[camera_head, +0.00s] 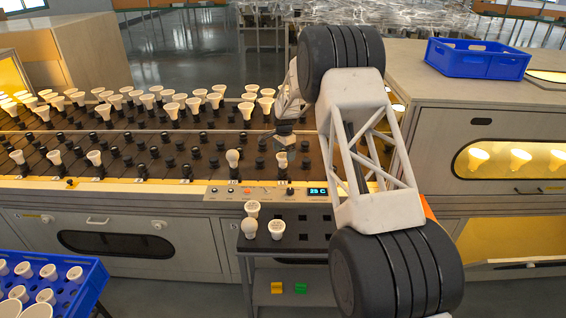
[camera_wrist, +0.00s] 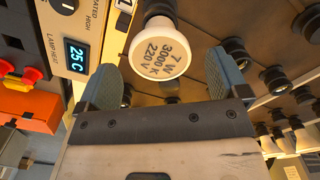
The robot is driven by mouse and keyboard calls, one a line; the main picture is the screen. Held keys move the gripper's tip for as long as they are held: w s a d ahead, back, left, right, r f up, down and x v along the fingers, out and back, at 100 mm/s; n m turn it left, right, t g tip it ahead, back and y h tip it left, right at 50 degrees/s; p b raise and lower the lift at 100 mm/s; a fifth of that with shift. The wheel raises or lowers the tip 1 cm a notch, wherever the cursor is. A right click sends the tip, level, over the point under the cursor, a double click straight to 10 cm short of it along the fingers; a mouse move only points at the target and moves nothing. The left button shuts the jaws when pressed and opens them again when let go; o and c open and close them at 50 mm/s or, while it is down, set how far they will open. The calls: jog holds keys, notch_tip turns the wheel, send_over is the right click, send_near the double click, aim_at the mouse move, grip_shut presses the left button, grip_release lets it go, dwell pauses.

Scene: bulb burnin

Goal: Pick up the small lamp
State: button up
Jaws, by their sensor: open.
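A small white lamp (camera_wrist: 160,48) with a round face marked 7 W, 3000 K, 220 V shows in the wrist view, its dark base toward the top edge. My gripper (camera_wrist: 165,78) is open, with one blue-grey finger on each side below the lamp's face. Nothing is between the fingers. In the head view my gripper (camera_head: 285,142) is over the front of the socket board, just above a white lamp (camera_head: 281,160), probably the same one. The arm hides part of the board there.
A socket board (camera_head: 140,178) holds many white lamps in its back rows and several in front. A dark rack (camera_head: 300,238) holds three lamps. Blue crates stand at the lower left (camera_head: 98,275) and on the right cabinet (camera_head: 478,60). A panel (camera_head: 318,191) reads 25 C.

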jog(key=shift+f, duration=1.25)
jog(key=c, duration=1)
jog(key=shift+r, duration=0.15)
jog(key=shift+r, duration=1.35)
jog(key=shift+s+r, duration=0.1)
jog(key=shift+r, duration=0.25)
jog(key=s+d+r, duration=0.1)
jog(key=s+d, duration=0.2)
jog(key=s, duration=1.2)
jog(key=shift+s+r, duration=0.15)
jog(key=shift+s, duration=0.05)
